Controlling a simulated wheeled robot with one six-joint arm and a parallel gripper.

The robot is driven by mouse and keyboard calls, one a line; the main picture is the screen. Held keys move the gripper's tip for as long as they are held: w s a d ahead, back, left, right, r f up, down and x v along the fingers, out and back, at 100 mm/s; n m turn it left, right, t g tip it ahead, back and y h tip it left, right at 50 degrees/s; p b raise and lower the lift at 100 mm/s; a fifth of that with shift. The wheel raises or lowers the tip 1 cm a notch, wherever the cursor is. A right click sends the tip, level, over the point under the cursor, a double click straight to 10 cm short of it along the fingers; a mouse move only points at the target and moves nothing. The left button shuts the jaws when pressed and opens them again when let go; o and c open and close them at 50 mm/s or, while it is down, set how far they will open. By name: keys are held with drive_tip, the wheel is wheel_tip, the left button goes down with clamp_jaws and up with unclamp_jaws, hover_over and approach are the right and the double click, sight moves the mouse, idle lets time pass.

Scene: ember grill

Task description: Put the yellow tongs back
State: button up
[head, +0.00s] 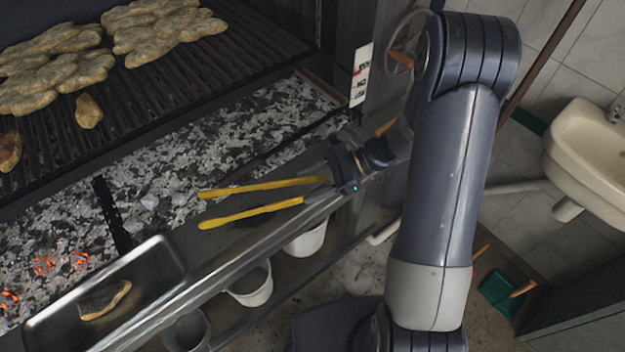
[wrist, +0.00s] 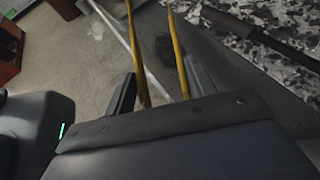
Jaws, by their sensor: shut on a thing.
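The yellow tongs (head: 255,212) are held in my gripper (head: 322,186). Their two yellow arms reach to the left of the gripper, spread apart at the far ends, over the front edge of the ash bed. In the wrist view the two yellow arms (wrist: 179,52) run up from between the fingers of my gripper (wrist: 158,95). The end of the tongs inside the gripper is partly hidden. I cannot tell a resting place for the tongs.
A grate (head: 60,125) with several pieces of food lies at the upper left, above ash and glowing embers (head: 42,265). A metal tray (head: 165,262) with one piece sits at the front. White buckets (head: 252,285) stand below the front rail. A sink (head: 590,150) is at the right.

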sight(313, 203)
wheel_tip(313, 203, down, 8)
drive_tip(key=b, duration=0.5)
drive_tip(key=shift+f+b, duration=0.1)
drive_tip(key=shift+b, duration=0.3)
drive_tip(key=o, duration=0.7)
drive_tip(key=b+v, duration=0.1)
drive_tip(key=v, duration=0.9)
drive_tip(key=shift+d, duration=0.35)
